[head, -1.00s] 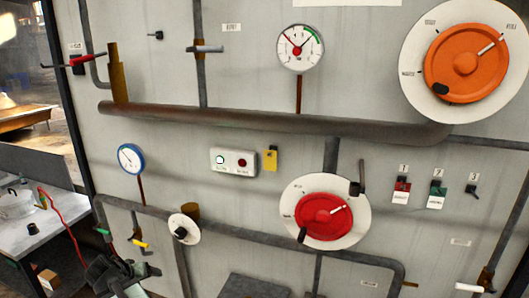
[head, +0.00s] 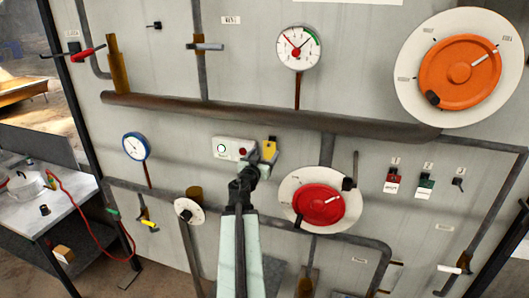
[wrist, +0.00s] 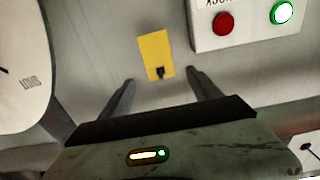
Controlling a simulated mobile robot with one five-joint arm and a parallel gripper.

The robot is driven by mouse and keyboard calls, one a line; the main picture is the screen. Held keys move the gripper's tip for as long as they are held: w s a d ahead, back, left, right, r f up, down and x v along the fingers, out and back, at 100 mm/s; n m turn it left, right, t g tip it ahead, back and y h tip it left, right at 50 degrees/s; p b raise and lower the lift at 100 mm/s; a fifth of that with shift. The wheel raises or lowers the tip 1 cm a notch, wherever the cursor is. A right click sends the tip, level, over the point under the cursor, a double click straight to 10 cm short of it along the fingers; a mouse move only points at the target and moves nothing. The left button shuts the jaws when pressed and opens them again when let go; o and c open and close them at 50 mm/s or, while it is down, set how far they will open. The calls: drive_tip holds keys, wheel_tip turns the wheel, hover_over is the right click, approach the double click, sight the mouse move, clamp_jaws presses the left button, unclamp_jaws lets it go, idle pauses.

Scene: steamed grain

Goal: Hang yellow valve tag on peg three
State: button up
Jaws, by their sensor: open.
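The yellow valve tag (head: 269,145) hangs on a small dark peg just right of the white box with the buttons. In the wrist view the yellow tag (wrist: 154,50) lies ahead of and between the open fingers, with the dark peg near its lower end in the picture. My gripper (head: 263,161) is open at the tag in the head view and partly covers its lower part; it also shows in the wrist view (wrist: 160,78). I cannot tell whether the fingers touch the tag. Peg three (head: 459,182) is a bare dark peg at the right, under a small label.
Left of peg three hang a red and white tag (head: 393,182) and a green and white tag (head: 425,185). A red valve wheel (head: 318,203) stands out between the yellow tag and these pegs. A thick pipe (head: 270,120) runs above the yellow tag.

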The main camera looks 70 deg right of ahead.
sight(269, 144)
drive_tip(key=d, duration=0.7)
drive_tip(key=shift+w+d, duration=0.25)
drive_tip(key=shift+d, duration=0.05)
drive_tip(key=shift+a, duration=0.1)
drive_tip(key=shift+c, duration=0.3)
drive_tip(key=c, duration=1)
drive_tip(key=o, duration=1)
drive_tip(key=shift+o, duration=0.2)
drive_tip(key=c, duration=1.4)
drive_tip(key=shift+c, duration=0.2)
